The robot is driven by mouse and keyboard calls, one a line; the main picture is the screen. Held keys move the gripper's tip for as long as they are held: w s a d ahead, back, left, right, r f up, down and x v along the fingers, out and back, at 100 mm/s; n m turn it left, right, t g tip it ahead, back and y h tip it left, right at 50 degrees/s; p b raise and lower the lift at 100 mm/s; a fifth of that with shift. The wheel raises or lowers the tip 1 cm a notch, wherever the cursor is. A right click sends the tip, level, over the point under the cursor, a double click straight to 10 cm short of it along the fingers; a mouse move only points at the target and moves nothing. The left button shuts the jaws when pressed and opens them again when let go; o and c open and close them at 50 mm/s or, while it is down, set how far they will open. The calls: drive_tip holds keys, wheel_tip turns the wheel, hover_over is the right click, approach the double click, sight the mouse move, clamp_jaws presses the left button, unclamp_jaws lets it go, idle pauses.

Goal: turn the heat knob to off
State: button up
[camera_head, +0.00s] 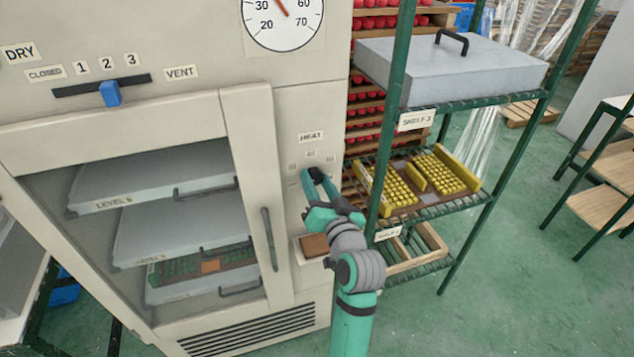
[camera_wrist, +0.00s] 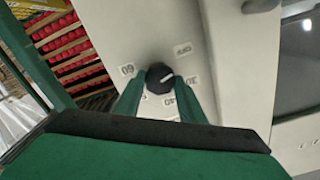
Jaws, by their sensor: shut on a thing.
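The HEAT knob (camera_wrist: 160,75) is a small dark round knob with a white mark on the oven's front panel. Around it in the wrist view are the labels OFF, 30, 40 and 60. The mark slants up to the right, roughly between OFF and 30; which end is the pointer is hard to tell. My gripper (camera_wrist: 158,84) is shut on the knob, one finger on each side. In the head view my gripper (camera_head: 311,174) reaches the panel below the HEAT label (camera_head: 311,136) and hides the knob.
The oven's glass door (camera_head: 160,210) is shut, with trays inside. A blue slider (camera_head: 110,93) sits left of the temperature dial (camera_head: 284,18). A green-framed rack (camera_head: 395,120) stands close on the right, holding a grey lidded box (camera_head: 450,70) and a yellow-filled tray.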

drive_tip(key=shift+n, duration=1.1)
drive_tip(key=o, duration=1)
drive_tip(key=shift+o, duration=0.2)
drive_tip(key=shift+s, duration=0.1)
drive_tip(key=v, duration=1)
drive_tip(key=shift+s, duration=0.35)
drive_tip(key=shift+d, duration=0.1)
